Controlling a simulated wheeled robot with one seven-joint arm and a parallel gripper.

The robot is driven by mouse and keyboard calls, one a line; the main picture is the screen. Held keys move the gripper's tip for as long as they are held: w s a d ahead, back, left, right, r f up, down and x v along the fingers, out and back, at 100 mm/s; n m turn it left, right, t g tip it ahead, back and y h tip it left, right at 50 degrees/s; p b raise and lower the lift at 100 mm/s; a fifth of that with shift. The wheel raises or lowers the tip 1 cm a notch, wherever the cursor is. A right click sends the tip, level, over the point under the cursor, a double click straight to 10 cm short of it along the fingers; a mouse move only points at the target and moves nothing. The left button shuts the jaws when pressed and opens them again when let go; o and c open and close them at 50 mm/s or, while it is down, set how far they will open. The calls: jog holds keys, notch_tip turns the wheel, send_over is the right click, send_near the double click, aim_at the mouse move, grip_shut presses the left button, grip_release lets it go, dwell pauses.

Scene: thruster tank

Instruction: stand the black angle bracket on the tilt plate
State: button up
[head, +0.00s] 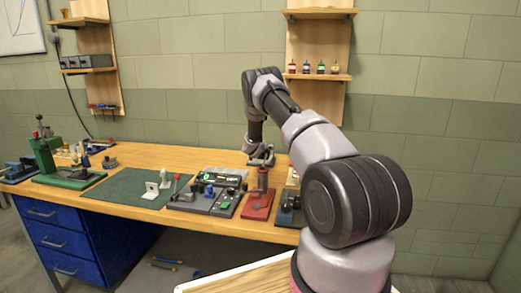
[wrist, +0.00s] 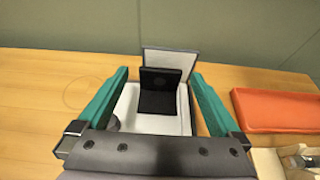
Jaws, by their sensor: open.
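The black angle bracket (wrist: 160,82) shows in the wrist view, with a dark upright face and a foot towards me. It stands on a pale plate-like piece (wrist: 130,105), which looks like the tilt plate and has a grey upright panel (wrist: 168,60) behind the bracket. My gripper (wrist: 160,73) is open, its teal fingers on either side of the bracket with gaps to both. In the head view my gripper (head: 262,157) is above the back of the bench; I cannot make out the bracket there.
An orange tray (wrist: 275,110) lies right of the plate in the wrist view. In the head view, a red-based fixture (head: 258,207), a dark fixture board (head: 208,200) and a green mat (head: 115,190) with white brackets (head: 152,191) occupy the bench (head: 150,155). The wall stands behind.

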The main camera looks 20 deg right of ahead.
jog(key=v, duration=0.9)
jog(key=s+d+r+m+g+h, duration=0.1)
jog(key=s+r+m+g, duration=0.2)
jog(key=s+r+m, duration=0.85)
jog(key=s+d+r+m+g+h, duration=0.15)
jog(key=s+r+m, duration=0.55)
jog(key=r, duration=0.7)
jog(key=s+a+r+m+g+y, duration=0.1)
jog(key=s+a+r+m+y, duration=0.2)
jog(key=s, duration=0.6)
jog(key=s+a+r+m+g+y, duration=0.1)
jog(key=s+a+r+m+y, duration=0.2)
jog(key=s, duration=0.6)
jog(key=s+a+r+m+t+y, duration=0.2)
jog(key=s+a+m+y, duration=0.4)
jog(key=s+a, duration=1)
jog(key=r+m, duration=0.1)
jog(key=m, duration=0.2)
jog(key=shift+s+r, duration=0.2)
jog(key=shift+s, duration=0.1)
